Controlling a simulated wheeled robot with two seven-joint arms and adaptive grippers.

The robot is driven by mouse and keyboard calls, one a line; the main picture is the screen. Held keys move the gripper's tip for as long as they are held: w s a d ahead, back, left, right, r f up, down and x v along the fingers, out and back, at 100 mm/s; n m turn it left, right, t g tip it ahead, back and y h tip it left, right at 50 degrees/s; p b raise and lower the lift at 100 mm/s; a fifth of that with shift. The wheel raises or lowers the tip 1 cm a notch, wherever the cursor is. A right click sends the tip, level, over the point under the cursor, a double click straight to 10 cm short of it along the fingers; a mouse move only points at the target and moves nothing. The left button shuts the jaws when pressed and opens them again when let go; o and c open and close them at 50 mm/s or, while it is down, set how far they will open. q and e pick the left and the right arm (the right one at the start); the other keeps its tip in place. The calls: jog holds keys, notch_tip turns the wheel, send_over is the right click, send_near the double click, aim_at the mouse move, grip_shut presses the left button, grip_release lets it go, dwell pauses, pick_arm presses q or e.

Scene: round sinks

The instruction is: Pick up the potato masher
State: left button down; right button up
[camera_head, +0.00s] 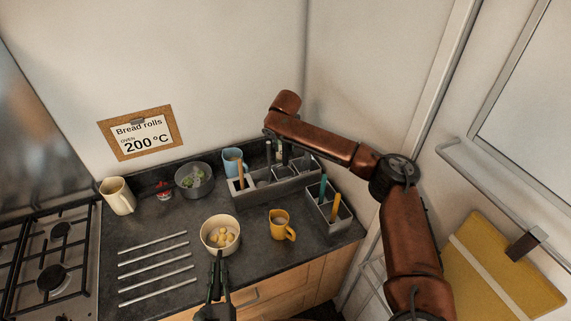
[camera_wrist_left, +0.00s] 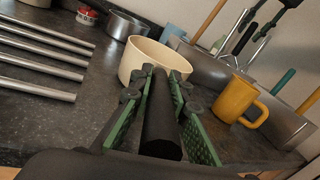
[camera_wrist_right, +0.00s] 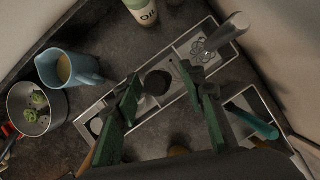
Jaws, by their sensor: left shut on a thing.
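My left gripper (camera_head: 216,292) is shut on a thick dark cylindrical handle (camera_wrist_left: 161,115), in front of a cream bowl (camera_wrist_left: 140,57). The bowl (camera_head: 207,235) holds several yellow potato pieces (camera_head: 222,238). My right gripper (camera_wrist_right: 165,82) is open above the grey utensil holder (camera_wrist_right: 137,135). A dark round utensil end (camera_wrist_right: 157,82) shows between its fingers, apparently not gripped.
A yellow mug (camera_head: 279,226) stands right of the bowl. A smaller grey caddy (camera_head: 318,212) holds upright handles. A blue jug (camera_head: 232,158), grey pot (camera_head: 190,189) and cream mug (camera_head: 117,197) line the back. Metal bars (camera_head: 156,271) lie at left, near the hob (camera_head: 50,262).

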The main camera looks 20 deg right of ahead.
jog(key=shift+w+d+f, duration=0.1)
jog(key=shift+w+f, duration=0.05)
jog(key=shift+f, duration=0.2)
jog(key=shift+c, duration=0.2)
grip_shut()
jog(key=shift+r, duration=0.1)
